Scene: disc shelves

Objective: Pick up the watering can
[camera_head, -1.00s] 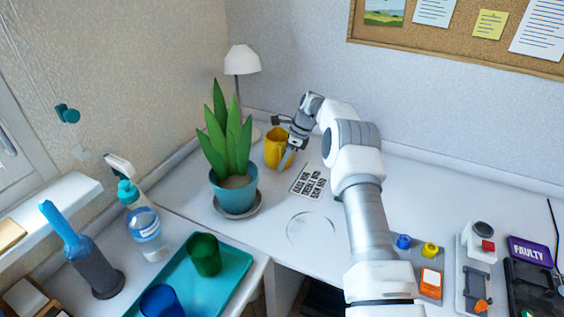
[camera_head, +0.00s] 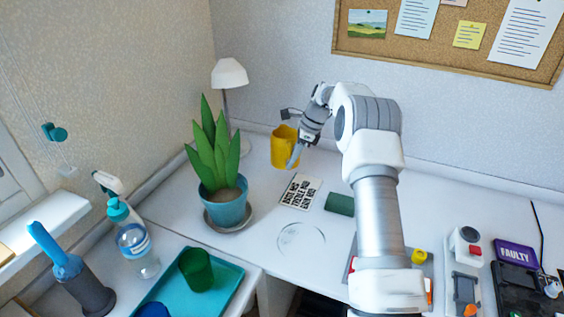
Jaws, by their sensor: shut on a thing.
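The yellow watering can (camera_head: 283,149) is at the back of the white desk, right of the potted plant and the lamp. It looks upright and appears raised slightly, though its gap to the desk is hard to see. My gripper (camera_head: 294,158) is at the can's right side, shut on it. The exact contact is small and partly hidden by the gripper and wrist.
A potted plant (camera_head: 222,212) on a grey saucer and a white lamp (camera_head: 229,73) stand left of the can. A printed card (camera_head: 300,191), a clear round dish (camera_head: 301,238) and a green block (camera_head: 340,204) lie in front. The wall is close behind.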

